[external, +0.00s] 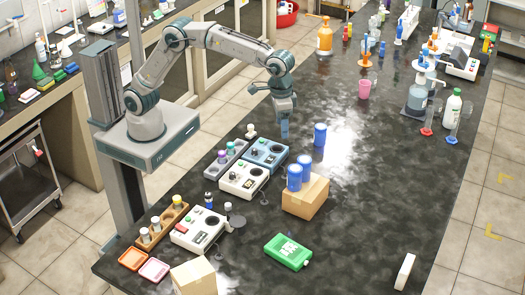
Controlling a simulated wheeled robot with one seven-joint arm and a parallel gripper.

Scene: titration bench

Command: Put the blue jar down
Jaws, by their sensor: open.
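Three blue jars are in view. One blue jar (320,135) stands upright on the dark bench (365,190), to the right of my gripper. Two more, a left blue jar (294,177) and a right blue jar (307,171), stand upright side by side on a cardboard box (305,202). My gripper (284,131) points down above the back edge of a blue-topped instrument (265,153). It is open, apart from all three jars, and I see no jar in it. The gap between its fingers is too small to make out.
White instruments (243,180) and a wooden vial rack (163,222) line the bench's left side. A green device (288,252) lies in front of the box. A pink cup (364,89) and several bottles stand farther back. The bench's middle right is clear.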

